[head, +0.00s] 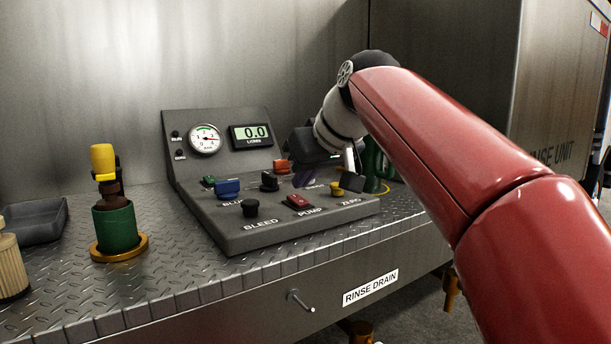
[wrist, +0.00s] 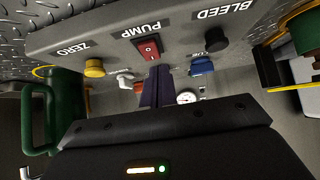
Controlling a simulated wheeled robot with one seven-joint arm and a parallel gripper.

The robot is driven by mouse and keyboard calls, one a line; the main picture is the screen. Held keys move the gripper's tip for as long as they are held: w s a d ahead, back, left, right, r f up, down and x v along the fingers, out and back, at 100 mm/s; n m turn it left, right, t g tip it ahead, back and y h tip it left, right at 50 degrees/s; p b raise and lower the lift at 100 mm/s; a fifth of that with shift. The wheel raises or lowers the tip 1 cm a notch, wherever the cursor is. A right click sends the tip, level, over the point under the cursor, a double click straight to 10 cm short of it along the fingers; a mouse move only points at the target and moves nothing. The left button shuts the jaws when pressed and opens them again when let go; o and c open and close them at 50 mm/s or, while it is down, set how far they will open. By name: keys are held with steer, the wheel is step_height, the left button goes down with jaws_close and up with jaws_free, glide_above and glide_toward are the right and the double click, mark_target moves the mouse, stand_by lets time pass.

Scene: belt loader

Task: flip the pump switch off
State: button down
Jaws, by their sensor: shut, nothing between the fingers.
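The pump switch (head: 299,201) is a red rocker on the sloped grey control panel (head: 230,238), just above the PUMP label. It also shows near the top middle of the wrist view (wrist: 149,48), in a black frame with white marks. My gripper (head: 304,180) is shut and empty, over the panel just behind the switch in the head view. In the wrist view its purple fingers (wrist: 157,78) point toward the switch, with their tips close to its lower edge. I cannot tell whether they touch it. Which way the rocker is tilted is not clear.
Close around the switch are a black BLEED knob (head: 250,207), a yellow ZERO button (head: 337,188) and a blue knob (head: 228,188). A gauge (head: 205,139) and a display (head: 251,135) reading 0.0 stand behind. A green container (wrist: 65,112) is beside the panel.

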step_height(320, 180, up, 3)
steer(key=shift+s+f+p, duration=0.1)
steer(key=shift+f+p, duration=0.05)
steer(key=shift+p, duration=0.6)
steer(key=s+d+f+v, duration=0.1)
steer(key=v, duration=0.8)
steer(key=shift+s, duration=0.25)
steer(key=shift+d, duration=0.1)
steer(key=s+d+f+m+h, duration=0.1)
steer(key=s+d+f, duration=0.3)
steer(key=f, duration=0.7)
steer(key=s+d+f+m+g+h, duration=0.1)
steer(key=s+d+f+m+h, duration=0.1)
steer(key=s+f, duration=0.6)
steer(key=s+d+f+m+h, duration=0.2)
steer(key=s+d+f, duration=0.3)
steer(key=f, duration=1.1)
steer(key=shift+s+d+f+m+g, duration=0.25)
steer(key=shift+s+d+m+g, duration=0.2)
steer(key=shift+m, duration=0.45)
steer(key=c, duration=2.2)
jaws_free()
steer(key=shift+a, duration=0.1)
